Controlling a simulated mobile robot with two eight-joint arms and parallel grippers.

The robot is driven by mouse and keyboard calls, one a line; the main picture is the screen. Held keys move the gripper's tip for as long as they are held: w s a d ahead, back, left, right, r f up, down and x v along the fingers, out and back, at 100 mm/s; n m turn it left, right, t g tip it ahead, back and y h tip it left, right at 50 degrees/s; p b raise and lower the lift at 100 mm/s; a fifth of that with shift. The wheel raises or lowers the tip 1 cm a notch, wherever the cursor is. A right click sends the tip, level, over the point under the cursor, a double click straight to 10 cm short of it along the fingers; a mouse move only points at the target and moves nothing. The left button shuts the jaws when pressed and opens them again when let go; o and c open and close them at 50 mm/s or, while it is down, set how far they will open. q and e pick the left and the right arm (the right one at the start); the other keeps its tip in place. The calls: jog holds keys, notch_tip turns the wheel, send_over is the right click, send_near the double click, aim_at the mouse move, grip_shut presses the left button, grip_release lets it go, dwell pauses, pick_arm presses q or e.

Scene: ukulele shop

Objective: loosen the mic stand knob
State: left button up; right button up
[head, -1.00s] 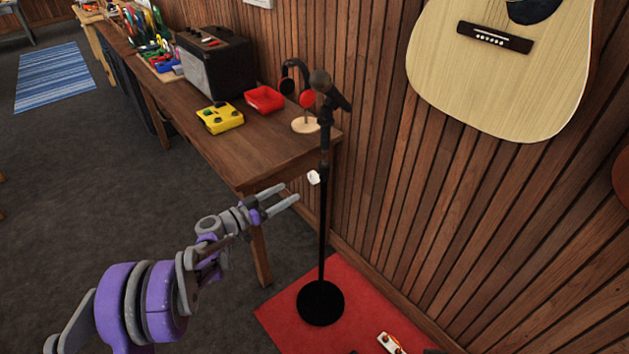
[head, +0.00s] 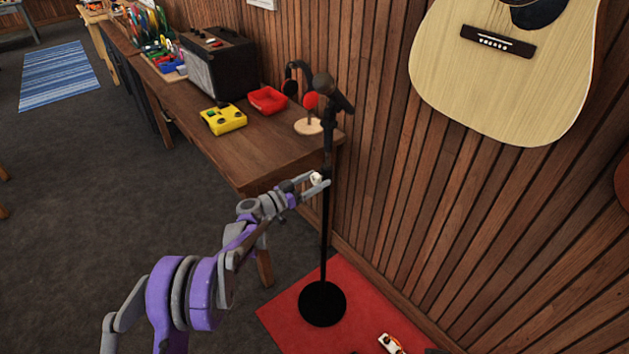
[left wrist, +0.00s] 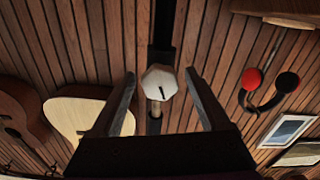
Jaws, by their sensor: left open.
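The black mic stand (head: 324,235) stands upright on its round base, with a microphone (head: 333,91) at its top. Its small white knob (head: 317,178) sticks out from the pole at mid height. In the left wrist view the knob (left wrist: 160,82) is a pale faceted cap with a dark line on its face. My left gripper (head: 316,181) is open, its fingers on either side of the knob. In the left wrist view the left gripper (left wrist: 160,100) shows gaps between both fingers and the knob. My right gripper is not in view.
A wooden table (head: 275,150) stands just left of the stand, holding a yellow pedal (head: 223,119), a red tray (head: 267,100), a headphone stand (head: 308,126) and an amplifier (head: 220,65). The plank wall with a guitar (head: 490,80) is close on the right. A red mat (head: 290,310) lies below.

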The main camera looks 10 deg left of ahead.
pick_arm(q)
grip_shut()
jog(key=shift+n+b, duration=0.45)
jog(key=shift+n, duration=0.95)
grip_release()
jog(key=v, duration=1)
jog(key=shift+s+a+b, duration=0.25)
jog(key=shift+s+b, duration=0.05)
jog(key=shift+b, duration=0.05)
